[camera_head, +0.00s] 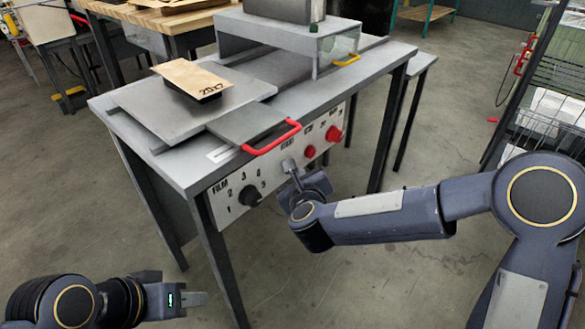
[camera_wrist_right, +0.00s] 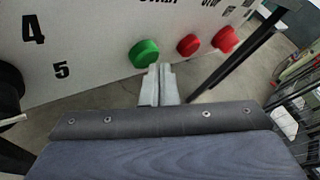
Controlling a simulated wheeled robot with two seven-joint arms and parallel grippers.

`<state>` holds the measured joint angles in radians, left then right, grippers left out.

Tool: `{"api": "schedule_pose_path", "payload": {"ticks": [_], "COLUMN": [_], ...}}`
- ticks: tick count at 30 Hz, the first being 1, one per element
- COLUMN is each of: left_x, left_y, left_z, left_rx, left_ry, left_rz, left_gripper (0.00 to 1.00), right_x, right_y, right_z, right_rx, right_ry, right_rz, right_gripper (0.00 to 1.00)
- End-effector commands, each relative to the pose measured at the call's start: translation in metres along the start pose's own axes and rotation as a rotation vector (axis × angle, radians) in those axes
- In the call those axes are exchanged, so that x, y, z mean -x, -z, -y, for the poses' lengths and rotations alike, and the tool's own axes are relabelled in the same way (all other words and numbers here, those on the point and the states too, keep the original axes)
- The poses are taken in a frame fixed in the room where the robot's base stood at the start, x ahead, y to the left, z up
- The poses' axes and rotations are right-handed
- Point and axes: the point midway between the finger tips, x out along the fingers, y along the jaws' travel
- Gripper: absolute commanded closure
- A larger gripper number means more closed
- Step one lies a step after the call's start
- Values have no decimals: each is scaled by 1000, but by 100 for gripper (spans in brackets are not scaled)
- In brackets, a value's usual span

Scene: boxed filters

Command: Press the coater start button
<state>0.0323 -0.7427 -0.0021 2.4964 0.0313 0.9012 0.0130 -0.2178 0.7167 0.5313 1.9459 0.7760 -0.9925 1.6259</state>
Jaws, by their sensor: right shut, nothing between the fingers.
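The coater (camera_head: 262,75) is a grey table-like machine with a white control panel (camera_head: 225,203) on its front. The green button (camera_wrist_right: 143,53) sits under lettering that is cut off at the top of the right wrist view. In the head view my right gripper covers its place. My right gripper (camera_head: 289,166) is shut and empty, its fingertips pointing at the panel. In the right wrist view the fingertips (camera_wrist_right: 160,68) appear just below and right of the green button; I cannot tell whether they touch it. My left gripper (camera_head: 207,298) is low at the left, away from the coater; its fingers look like one block.
Two red buttons, a smaller one (camera_head: 310,151) and a larger one (camera_head: 333,134), sit right of the green one. A black dial (camera_head: 250,196) is to the left. A red handle (camera_head: 273,138) juts out above the panel. A filter box (camera_head: 192,78) lies on top.

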Motion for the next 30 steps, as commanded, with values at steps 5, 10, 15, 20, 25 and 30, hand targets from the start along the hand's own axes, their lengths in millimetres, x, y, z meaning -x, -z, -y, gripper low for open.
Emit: {"api": "schedule_pose_path", "payload": {"ticks": [5, 10, 15, 20, 25, 30], "left_x": [-1, -1, -2, -2, -2, -2], "left_y": [0, 0, -1, -1, -1, -1], "left_z": [0, 0, 1, 1, 1, 1], "left_rx": [0, 0, 0, 0, 0, 0], "left_ry": [0, 0, 0, 0, 0, 0], "left_rz": [0, 0, 0, 0, 0, 0], "left_gripper": [64, 64, 64, 64, 64, 64], "right_x": [-2, -3, -4, -6, -6, -6], "right_y": [-1, -2, -3, -4, -5, -5], "right_z": [-2, -2, -3, -4, -5, -5], "right_rx": [0, 0, 0, -1, 0, 0], "right_ry": [-1, 0, 0, 0, 0, 0], "right_rz": [0, 0, 1, 1, 1, 1], "right_gripper": [100, 100, 100, 100, 100, 100]}}
